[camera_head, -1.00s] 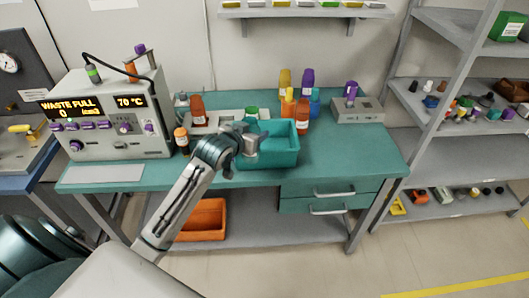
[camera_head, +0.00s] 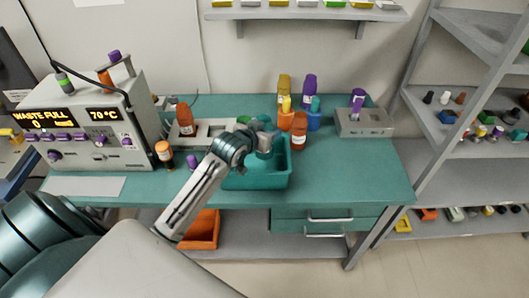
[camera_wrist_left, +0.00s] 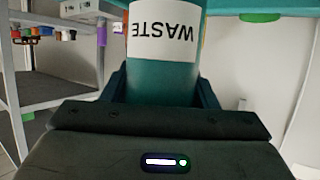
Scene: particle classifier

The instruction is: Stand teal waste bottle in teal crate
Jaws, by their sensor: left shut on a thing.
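The teal crate (camera_head: 256,181) stands at the front of the teal bench in the head view. My left gripper (camera_head: 268,143) is over the crate's back part. In the left wrist view, my left gripper (camera_wrist_left: 163,88) is shut on the teal waste bottle (camera_wrist_left: 163,85), with a finger on each side. The bottle's white label reads WASTE and appears upside down in that view. In the head view the gripper and wrist largely hide the bottle, and I cannot tell whether it touches the crate floor. My right gripper is not in view.
Several coloured bottles (camera_head: 299,130) stand behind and right of the crate. An orange bottle (camera_head: 165,154) stands left, near the waste machine (camera_head: 84,125). A grey holder (camera_head: 364,122) is at the right. An orange crate (camera_head: 202,230) sits below. The bench's right front is clear.

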